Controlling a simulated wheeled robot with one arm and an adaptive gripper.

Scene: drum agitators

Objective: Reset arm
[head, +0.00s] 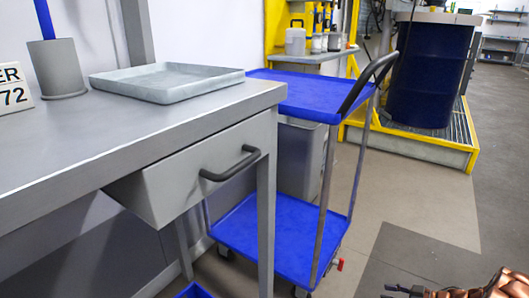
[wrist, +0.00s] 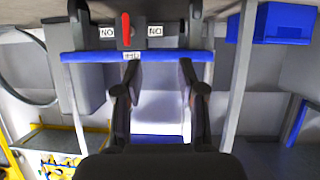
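My gripper (wrist: 158,66) shows in the wrist view with its two dark fingers spread apart. It is open, and I see nothing held between the fingers. Beyond the fingers are a blue bar (wrist: 90,56) and a pale surface. Past the bar is a small red part (wrist: 126,30) between two labels reading "NO" (wrist: 107,32). I cannot tell how far these are from the fingertips.
A grey workbench (head: 60,150) with a drawer (head: 190,180) and a shallow tray (head: 165,82) fills the left. A two-shelf blue cart (head: 285,235) stands beside it. A dark blue drum (head: 430,75) stands on a yellow-edged platform behind. The floor (head: 420,205) at right is clear.

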